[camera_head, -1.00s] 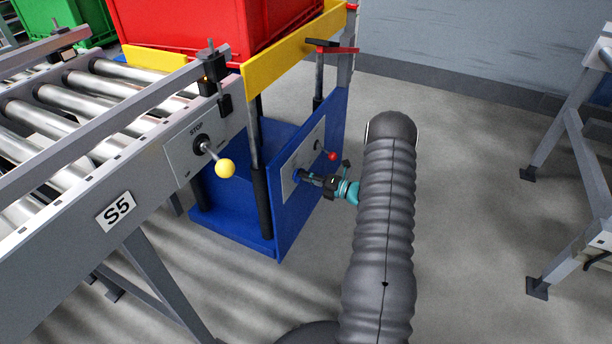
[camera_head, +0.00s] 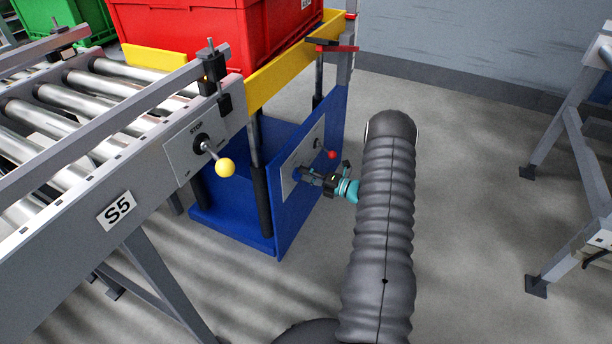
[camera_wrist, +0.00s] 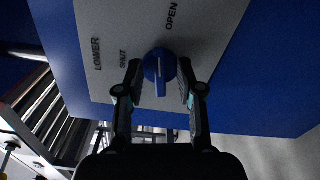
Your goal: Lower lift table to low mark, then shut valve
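The lift table has a yellow top frame (camera_head: 283,76) and a blue base (camera_head: 235,225). A red mark (camera_head: 335,48) and, higher up, a smaller red piece (camera_head: 351,16) show by the grey post; which is the low mark I cannot tell. The valve is a blue knob (camera_wrist: 160,68) on a grey panel lettered LOWER, SHUT and OPEN; its bar points down in the wrist view. My gripper (camera_wrist: 160,72) is open, one finger either side of the knob, with small gaps visible.
A red crate (camera_head: 200,35) rides on the lift table. A roller conveyor marked S5 (camera_head: 118,209) adjoins at left, with a yellow-ball STOP lever (camera_head: 225,168). A red-ball lever (camera_head: 332,154) sits above my gripper. Floor at right is clear up to a grey stand (camera_head: 570,130).

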